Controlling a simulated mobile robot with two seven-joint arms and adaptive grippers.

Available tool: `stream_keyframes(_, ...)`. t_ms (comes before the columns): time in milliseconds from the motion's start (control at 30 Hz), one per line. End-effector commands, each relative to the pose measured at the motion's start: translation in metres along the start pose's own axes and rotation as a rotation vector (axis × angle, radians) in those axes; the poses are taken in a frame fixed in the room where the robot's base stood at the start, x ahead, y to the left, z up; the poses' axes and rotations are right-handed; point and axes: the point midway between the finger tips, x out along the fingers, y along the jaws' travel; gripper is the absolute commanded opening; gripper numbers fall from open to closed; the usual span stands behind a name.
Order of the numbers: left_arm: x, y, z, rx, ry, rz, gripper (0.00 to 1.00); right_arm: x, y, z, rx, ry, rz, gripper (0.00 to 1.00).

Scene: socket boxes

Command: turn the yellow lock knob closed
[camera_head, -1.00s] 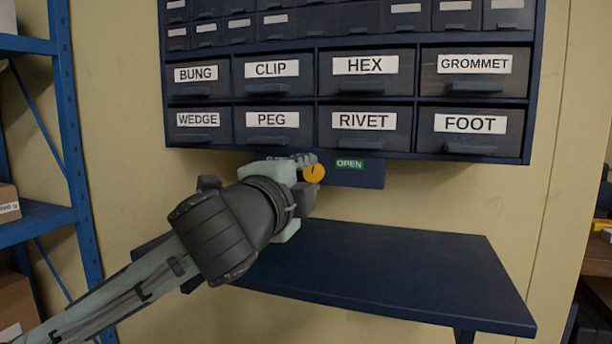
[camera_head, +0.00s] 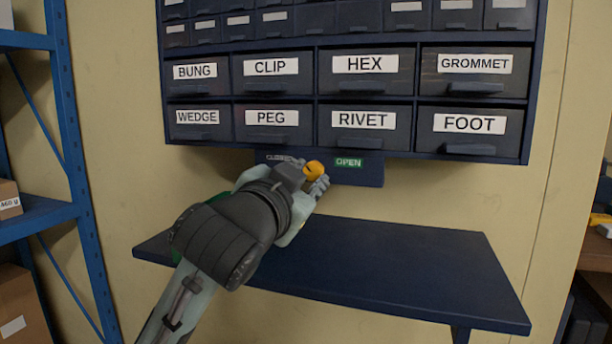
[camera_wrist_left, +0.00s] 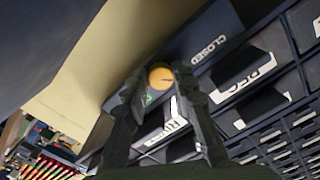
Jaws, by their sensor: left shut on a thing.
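The yellow lock knob (camera_head: 314,170) sits on the dark lock plate (camera_head: 367,174) under the drawer cabinet. The plate has a green-backed OPEN label (camera_head: 348,162) to the right of the knob and a CLOSED label (camera_head: 279,157) to its left, partly blocked by my gripper. My left gripper (camera_head: 316,178) is at the knob, coming from the lower left. In the left wrist view the knob (camera_wrist_left: 161,77) lies between the two fingertips, which are shut on it; a dark mark crosses its face. The CLOSED label (camera_wrist_left: 207,48) also shows there. My right gripper is not in view.
The drawer cabinet (camera_head: 318,98) with labelled drawers is directly above the plate. A dark blue shelf (camera_head: 400,262) juts out below my left gripper. Blue racking (camera_head: 72,130) stands at the left. Bare wall lies between plate and shelf.

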Motion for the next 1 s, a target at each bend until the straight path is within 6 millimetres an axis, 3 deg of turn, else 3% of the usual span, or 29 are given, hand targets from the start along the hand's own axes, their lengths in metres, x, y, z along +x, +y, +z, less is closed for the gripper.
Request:
stream_keyframes(500, -0.0001, 0.0018, -0.0005, -0.329, 0.001, 0.001, 0.00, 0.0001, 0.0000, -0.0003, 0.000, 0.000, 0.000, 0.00)
stream_keyframes(1000, -0.0002, 0.0012, -0.0012, -0.383, 0.003, 0.000, 0.00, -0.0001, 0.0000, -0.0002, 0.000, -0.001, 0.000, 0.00)
